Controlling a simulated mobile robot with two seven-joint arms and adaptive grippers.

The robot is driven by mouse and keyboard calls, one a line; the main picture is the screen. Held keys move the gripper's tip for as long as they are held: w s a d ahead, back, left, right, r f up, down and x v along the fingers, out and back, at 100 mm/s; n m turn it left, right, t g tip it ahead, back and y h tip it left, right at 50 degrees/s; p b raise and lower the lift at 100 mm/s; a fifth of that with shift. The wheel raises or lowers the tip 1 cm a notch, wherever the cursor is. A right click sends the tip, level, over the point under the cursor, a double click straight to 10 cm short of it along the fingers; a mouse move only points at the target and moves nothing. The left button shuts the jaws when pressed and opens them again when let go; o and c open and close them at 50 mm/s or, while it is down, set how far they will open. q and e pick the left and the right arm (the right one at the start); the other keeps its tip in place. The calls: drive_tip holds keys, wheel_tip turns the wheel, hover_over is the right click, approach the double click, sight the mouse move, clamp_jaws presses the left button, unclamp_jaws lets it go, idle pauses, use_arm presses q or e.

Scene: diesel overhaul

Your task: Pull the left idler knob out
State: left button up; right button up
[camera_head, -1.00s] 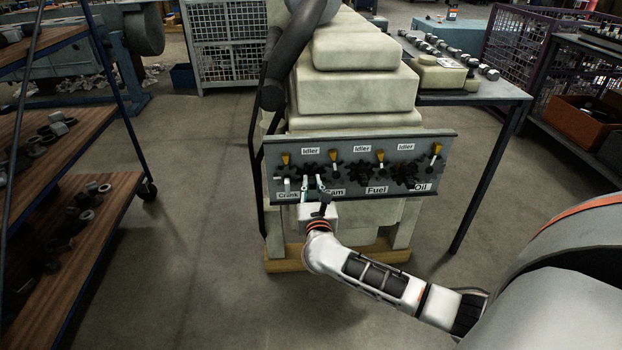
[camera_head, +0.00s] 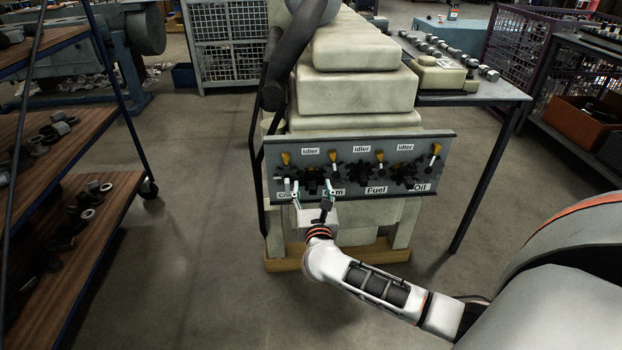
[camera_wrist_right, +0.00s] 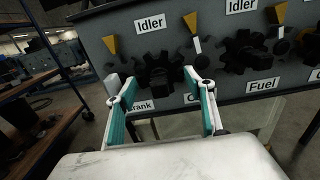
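The left idler knob (camera_wrist_right: 158,74) is a black toothed wheel under the left "Idler" label, between the crank and cam labels on the grey panel (camera_wrist_right: 225,110). It also shows in the head view (camera_head: 311,177), partly behind my right gripper. My right gripper (camera_head: 312,189) is open in front of the panel. In the right wrist view its teal-lined fingers (camera_wrist_right: 160,88) stand apart, one toward each side of the knob, with nothing held. I cannot tell whether they touch it. My left gripper is not in view.
Yellow pointers (camera_head: 380,156) and two more black toothed knobs (camera_head: 358,172) line the panel to the right. A pale engine block (camera_head: 355,90) stands behind. A shelf rack (camera_head: 80,190) is at left, a bench (camera_head: 480,95) at right. The floor in front is clear.

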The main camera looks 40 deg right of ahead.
idle(0.3)
drive_tip(key=p+v, duration=0.1)
drive_tip(key=v, duration=0.4)
drive_tip(key=shift+s+a+r, duration=0.1)
drive_tip(key=shift+s+a, duration=0.1)
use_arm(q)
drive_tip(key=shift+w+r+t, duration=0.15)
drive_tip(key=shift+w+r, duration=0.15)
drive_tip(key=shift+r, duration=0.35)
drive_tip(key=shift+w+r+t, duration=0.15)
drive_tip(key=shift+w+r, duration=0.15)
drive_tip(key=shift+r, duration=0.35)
use_arm(e)
drive_tip(key=shift+s+a, duration=0.35)
drive_tip(key=shift+s, duration=0.25)
